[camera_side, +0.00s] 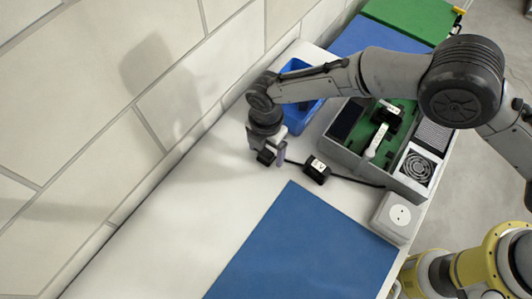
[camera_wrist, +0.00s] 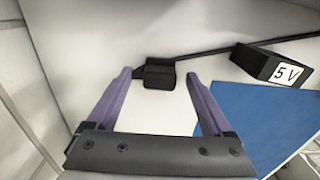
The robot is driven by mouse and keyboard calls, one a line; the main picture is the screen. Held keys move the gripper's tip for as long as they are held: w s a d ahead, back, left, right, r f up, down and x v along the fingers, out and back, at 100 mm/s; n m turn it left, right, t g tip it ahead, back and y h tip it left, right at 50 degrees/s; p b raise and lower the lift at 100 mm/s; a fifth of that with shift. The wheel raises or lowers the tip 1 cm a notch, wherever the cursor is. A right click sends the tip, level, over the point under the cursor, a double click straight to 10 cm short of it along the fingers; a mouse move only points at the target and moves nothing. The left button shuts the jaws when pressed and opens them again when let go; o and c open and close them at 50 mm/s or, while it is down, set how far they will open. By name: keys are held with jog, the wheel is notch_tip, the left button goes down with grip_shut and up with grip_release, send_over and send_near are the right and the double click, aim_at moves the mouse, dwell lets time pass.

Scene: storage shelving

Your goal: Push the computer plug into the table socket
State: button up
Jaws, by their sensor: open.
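The computer plug (camera_wrist: 159,77) is a small black block at the end of a black cable, lying on the white table. In the wrist view it shows between the tips of my gripper (camera_wrist: 158,74), with a gap on each side. My gripper (camera_side: 270,158) is open, with purple fingers, low over the table in the side view. Whether the fingers reach down beside the plug cannot be told. The table socket (camera_side: 398,216) is a white box with a round outlet on top, at the table's right edge.
A black adapter marked 5 V (camera_side: 317,169) sits on the cable (camera_side: 355,180), also in the wrist view (camera_wrist: 268,65). The opened grey computer case (camera_side: 395,180) stands behind the socket. A blue bin (camera_side: 300,120) is behind my gripper. A blue mat (camera_side: 300,245) lies in front. A wall runs along the left.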

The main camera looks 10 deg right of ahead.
jog(key=shift+f, duration=0.3)
jog(key=c, duration=1.3)
jog(key=shift+r, duration=0.15)
jog(key=shift+c, duration=0.2)
jog(key=shift+r, duration=0.65)
jog(key=s+d+r, duration=0.9)
jog(key=d+r, duration=0.1)
jog(key=r, duration=0.1)
jog(key=shift+d+r, duration=0.25)
jog(key=shift+d, duration=0.1)
